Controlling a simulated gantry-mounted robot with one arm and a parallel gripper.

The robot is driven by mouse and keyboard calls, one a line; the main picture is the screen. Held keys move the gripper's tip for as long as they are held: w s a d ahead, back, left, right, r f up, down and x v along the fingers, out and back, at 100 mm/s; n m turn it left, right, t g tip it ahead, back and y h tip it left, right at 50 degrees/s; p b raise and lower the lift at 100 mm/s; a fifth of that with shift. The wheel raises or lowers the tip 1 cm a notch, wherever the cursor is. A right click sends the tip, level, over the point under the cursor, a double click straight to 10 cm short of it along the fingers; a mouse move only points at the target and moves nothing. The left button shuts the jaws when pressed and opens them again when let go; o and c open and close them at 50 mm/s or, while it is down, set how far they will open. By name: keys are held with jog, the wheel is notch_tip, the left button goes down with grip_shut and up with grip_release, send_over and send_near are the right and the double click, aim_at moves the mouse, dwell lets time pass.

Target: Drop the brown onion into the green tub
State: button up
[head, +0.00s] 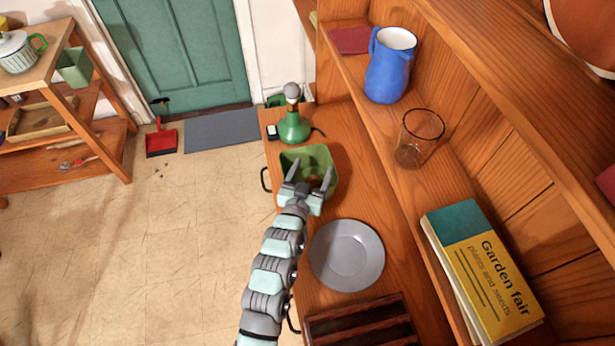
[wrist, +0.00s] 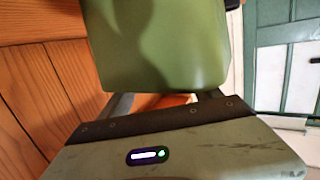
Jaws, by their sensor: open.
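A green tub (head: 319,153) stands on the wooden counter in the head view. My gripper (head: 310,174) is open over its near side, fingers apart and pointing at the tub. The wrist view shows a large smooth green surface, likely the tub (wrist: 160,50), just beyond my fingers (wrist: 168,103). An orange-brown patch shows low between the fingers in the wrist view; I cannot tell whether it is the brown onion or wood. I cannot make out the onion clearly in the head view; small brownish marks show inside the tub.
A green-based lamp-like object (head: 293,125) stands behind the tub. A grey plate (head: 347,255) and a dark slatted rack (head: 360,325) lie nearer. A blue jug (head: 388,75), a glass (head: 418,140) and a book (head: 480,265) occupy the shelf at right. Open floor lies left.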

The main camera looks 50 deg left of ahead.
jog(key=shift+s, duration=0.1)
jog(key=v, duration=1)
jog(key=shift+s+d, duration=0.15)
jog(key=shift+s, duration=0.1)
